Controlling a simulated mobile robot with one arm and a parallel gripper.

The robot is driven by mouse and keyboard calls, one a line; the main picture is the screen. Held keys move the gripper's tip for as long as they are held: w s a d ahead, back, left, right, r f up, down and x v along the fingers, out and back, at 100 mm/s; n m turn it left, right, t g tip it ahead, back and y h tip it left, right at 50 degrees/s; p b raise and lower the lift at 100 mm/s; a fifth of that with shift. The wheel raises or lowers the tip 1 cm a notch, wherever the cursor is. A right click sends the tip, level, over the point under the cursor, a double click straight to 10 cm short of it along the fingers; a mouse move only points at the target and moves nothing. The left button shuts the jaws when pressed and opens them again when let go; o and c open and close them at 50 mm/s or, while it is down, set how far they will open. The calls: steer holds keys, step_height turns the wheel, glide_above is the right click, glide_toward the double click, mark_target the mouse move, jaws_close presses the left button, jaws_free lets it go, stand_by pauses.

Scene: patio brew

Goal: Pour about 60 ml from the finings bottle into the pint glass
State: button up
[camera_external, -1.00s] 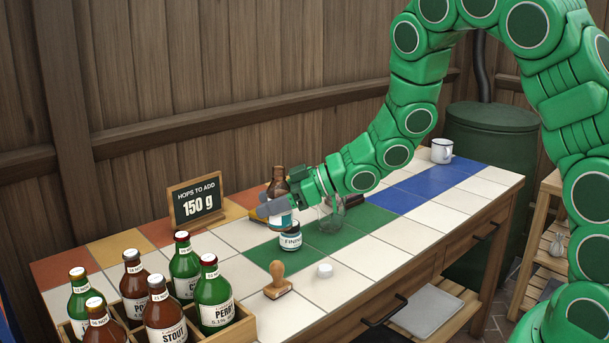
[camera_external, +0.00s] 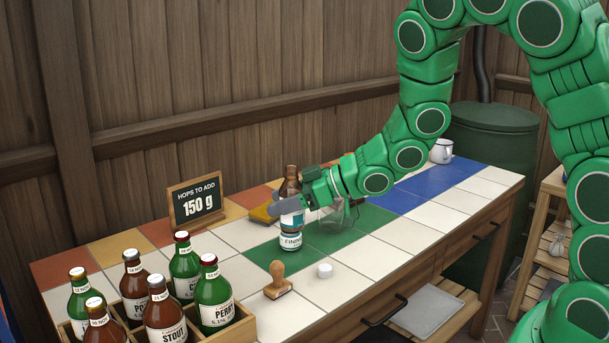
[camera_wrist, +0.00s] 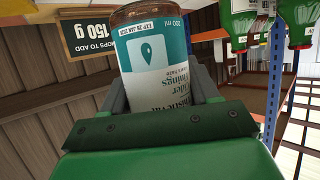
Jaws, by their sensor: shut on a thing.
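The finings bottle (camera_external: 291,217) is brown glass with a white and teal label. My gripper (camera_external: 292,207) is shut around its labelled body and holds it about upright over the green tiles. In the wrist view the bottle (camera_wrist: 165,60) sits between the fingers, its label reading upside down with "Finings" on it. The clear pint glass (camera_external: 342,218) stands on the green tiles just right of the bottle, partly hidden behind my gripper and hard to make out.
A wooden stamp (camera_external: 277,281), a white disc (camera_external: 325,270), a chalkboard reading "150 g" (camera_external: 197,201), a yellow item (camera_external: 262,213), a crate of bottles (camera_external: 238,330) and a white mug (camera_external: 441,151) are around.

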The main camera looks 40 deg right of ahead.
steer(key=w+d+f+m+t+h, duration=0.1)
steer(key=w+d+f+m+h, duration=0.1)
steer(key=d, duration=0.4)
steer(key=w+d+f+m+t+h, duration=0.1)
steer(key=w+d+m+t+h, duration=0.1)
steer(key=d+m+h, duration=0.3)
steer(key=shift+w+d+f+m+t+h, duration=0.3)
steer(key=shift+w+d+f+m+h, duration=0.15)
steer(key=shift+w+h, duration=0.35)
steer(key=shift+w+d+r, duration=0.1)
steer(key=shift+r, duration=0.1)
steer(key=shift+w+d+r+m+g+y+p, duration=0.1)
steer(key=shift+d+r+m+g+y, duration=0.2)
steer(key=shift+r+m+y, duration=0.95)
steer(key=shift+w+d+r+m+g+y+p, duration=0.15)
steer(key=shift+r+m+g+y, duration=0.3)
steer(key=shift+m+y, duration=1.4)
steer(key=shift+s+d+r+m+g+y+p, duration=0.1)
steer(key=shift+d+r+m+g+y, duration=0.15)
steer(key=shift+r+m+y, duration=1.25)
steer(key=shift+f+m, duration=0.75)
steer(key=shift+m, duration=0.1)
